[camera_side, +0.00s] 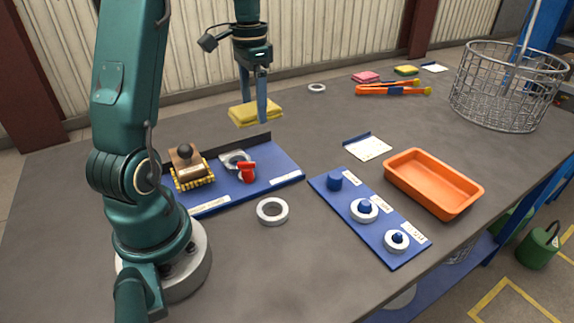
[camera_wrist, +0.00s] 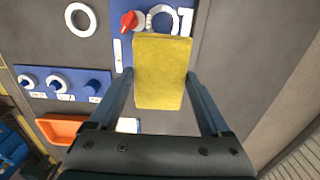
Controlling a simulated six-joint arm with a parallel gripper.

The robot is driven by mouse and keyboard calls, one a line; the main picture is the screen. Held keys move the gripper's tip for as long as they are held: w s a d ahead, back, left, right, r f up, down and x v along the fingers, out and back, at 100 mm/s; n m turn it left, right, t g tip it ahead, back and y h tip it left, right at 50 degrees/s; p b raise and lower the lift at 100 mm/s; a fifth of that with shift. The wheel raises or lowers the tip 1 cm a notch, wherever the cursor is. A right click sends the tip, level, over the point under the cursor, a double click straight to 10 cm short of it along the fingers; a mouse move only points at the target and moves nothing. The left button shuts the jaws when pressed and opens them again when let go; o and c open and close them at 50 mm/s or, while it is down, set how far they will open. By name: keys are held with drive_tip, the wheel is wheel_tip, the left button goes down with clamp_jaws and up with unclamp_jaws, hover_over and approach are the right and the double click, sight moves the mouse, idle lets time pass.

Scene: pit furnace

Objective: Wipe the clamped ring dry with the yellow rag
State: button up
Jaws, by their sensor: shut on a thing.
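The yellow rag (camera_side: 243,113) is between the fingers of my gripper (camera_side: 256,108), behind the blue fixture board. In the wrist view the rag (camera_wrist: 163,70) fills the space between both fingers (camera_wrist: 158,77). How high it hangs over the bench is hard to tell. The clamped ring (camera_side: 233,158) is a pale grey ring on the blue board, with a red clamp (camera_side: 247,171) at its side. In the wrist view the ring (camera_wrist: 153,12) and red clamp (camera_wrist: 129,21) show just beyond the rag, which hides part of the ring. My gripper is apart from the ring.
A wooden-backed brush (camera_side: 188,165) with yellow bristles sits on the blue board (camera_side: 280,165). A loose white ring (camera_side: 263,218) lies in front. To the right are a blue peg board (camera_side: 385,238), an orange tray (camera_side: 470,200) and a wire basket (camera_side: 480,105). Orange tongs (camera_side: 390,90) lie behind.

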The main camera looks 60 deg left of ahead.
drive_tip(key=shift+f, duration=4.4)
drive_tip(key=shift+f, duration=0.5)
drive_tip(key=shift+s, duration=0.15)
drive_tip(key=shift+s, duration=0.85)
drive_tip(key=shift+w, duration=0.1)
drive_tip(key=shift+w+f, duration=0.1)
drive_tip(key=shift+w, duration=0.8)
